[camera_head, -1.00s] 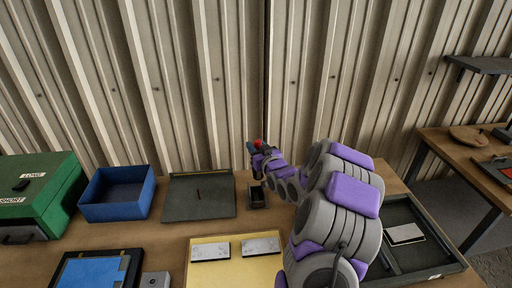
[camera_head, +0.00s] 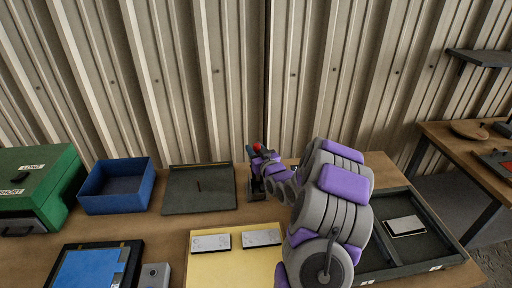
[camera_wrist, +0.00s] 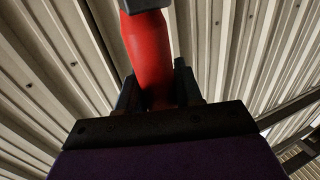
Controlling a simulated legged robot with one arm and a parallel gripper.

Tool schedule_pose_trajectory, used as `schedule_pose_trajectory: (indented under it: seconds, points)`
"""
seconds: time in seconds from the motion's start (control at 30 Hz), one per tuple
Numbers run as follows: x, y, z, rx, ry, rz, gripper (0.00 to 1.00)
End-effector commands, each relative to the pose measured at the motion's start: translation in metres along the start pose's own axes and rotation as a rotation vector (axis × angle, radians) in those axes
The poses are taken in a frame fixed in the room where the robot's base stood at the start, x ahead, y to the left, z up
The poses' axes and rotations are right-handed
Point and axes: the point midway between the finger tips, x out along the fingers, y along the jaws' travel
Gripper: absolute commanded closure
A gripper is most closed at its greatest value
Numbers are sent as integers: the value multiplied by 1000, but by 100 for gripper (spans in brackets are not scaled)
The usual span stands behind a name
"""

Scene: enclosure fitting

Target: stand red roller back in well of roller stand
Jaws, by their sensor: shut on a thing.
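The red roller (camera_wrist: 150,62) is held between the fingers of my gripper (camera_wrist: 157,88) in the wrist view, with a grey end at the top of the picture. In the head view the roller (camera_head: 258,147) shows only as a small red patch at my gripper (camera_head: 257,155). The roller stand, a small dark block (camera_head: 256,190), is on the table just below my gripper. My gripper covers its upper part, so I cannot tell whether the roller's lower end is in the well.
A dark plate (camera_head: 200,205) and a blue open box (camera_head: 117,208) lie left of the stand. A green box (camera_head: 60,170) stands far left. A yellow mat (camera_head: 230,268) is in front, and a dark tray (camera_head: 440,250) is at right. A ribbed wall rises behind.

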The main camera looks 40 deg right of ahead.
Motion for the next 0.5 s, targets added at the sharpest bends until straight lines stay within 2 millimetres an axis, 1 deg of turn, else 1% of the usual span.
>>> schedule_pose_trajectory:
  seconds: [0.1, 0.5]
  points:
    - [0, 0, 9, 0, 0, 0, 99]
    - [1, 2, 33, 2, 4, 0, 99]
